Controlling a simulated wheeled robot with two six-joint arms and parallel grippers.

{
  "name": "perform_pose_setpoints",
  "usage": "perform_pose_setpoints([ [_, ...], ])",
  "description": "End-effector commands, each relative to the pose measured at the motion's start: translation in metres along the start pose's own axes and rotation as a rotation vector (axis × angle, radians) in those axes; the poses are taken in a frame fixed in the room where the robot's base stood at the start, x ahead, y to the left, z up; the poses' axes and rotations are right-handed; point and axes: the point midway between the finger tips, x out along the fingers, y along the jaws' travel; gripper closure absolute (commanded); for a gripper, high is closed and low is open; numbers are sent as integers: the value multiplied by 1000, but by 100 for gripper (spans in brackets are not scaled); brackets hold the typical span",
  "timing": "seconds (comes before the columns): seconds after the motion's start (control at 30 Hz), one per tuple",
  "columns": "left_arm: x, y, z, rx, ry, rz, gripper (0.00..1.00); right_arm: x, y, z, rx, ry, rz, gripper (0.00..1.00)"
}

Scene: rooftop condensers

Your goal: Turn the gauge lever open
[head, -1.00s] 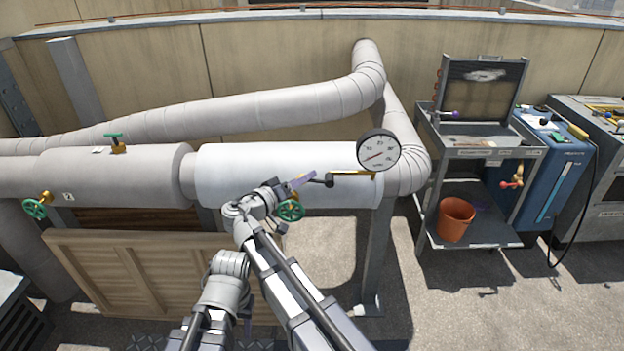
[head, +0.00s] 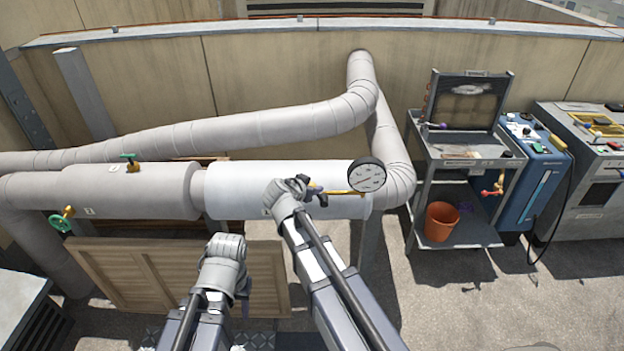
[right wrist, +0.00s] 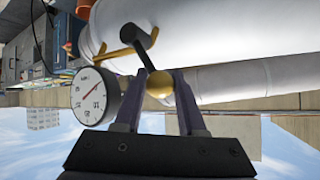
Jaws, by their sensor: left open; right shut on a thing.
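The round white gauge (head: 367,175) with a black rim stands on a brass pipe (head: 338,192) beside the white insulated pipe. It also shows in the right wrist view (right wrist: 96,95). The gauge lever (right wrist: 142,48) is a black bar with a brass ball knob (right wrist: 160,84). My right gripper (right wrist: 160,92) is shut on the knob, one purple finger on each side. In the head view my right gripper (head: 312,190) is mostly hidden behind its wrist, and the lever is hard to make out. My left gripper (head: 242,288) hangs low, open, its fingers largely hidden by its arm.
A white insulated pipe (head: 240,190) runs behind my right wrist. Green-handled valves (head: 60,221) sit at the left. A wooden panel (head: 110,275) leans below. A grey cart (head: 455,160) with an orange bucket (head: 441,221) stands right; the floor before it is clear.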

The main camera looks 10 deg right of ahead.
Motion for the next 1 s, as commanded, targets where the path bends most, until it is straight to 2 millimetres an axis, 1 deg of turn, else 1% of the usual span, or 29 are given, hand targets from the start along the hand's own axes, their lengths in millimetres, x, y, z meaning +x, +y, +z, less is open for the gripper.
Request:
perform_pose_setpoints([
  [0.03,-10,-1,1,0,0,0,52,-3,1,-8,35,-18,-26,100],
  [0.3,-25,-2,2,0,0,0,52,1,16,-16,211,-124,-129,100],
  [0.6,-29,-3,2,0,0,0,52,7,27,-20,348,-207,-208,100],
  [1.0,-30,-3,2,0,0,0,52,9,32,-23,413,-251,-248,100],
])
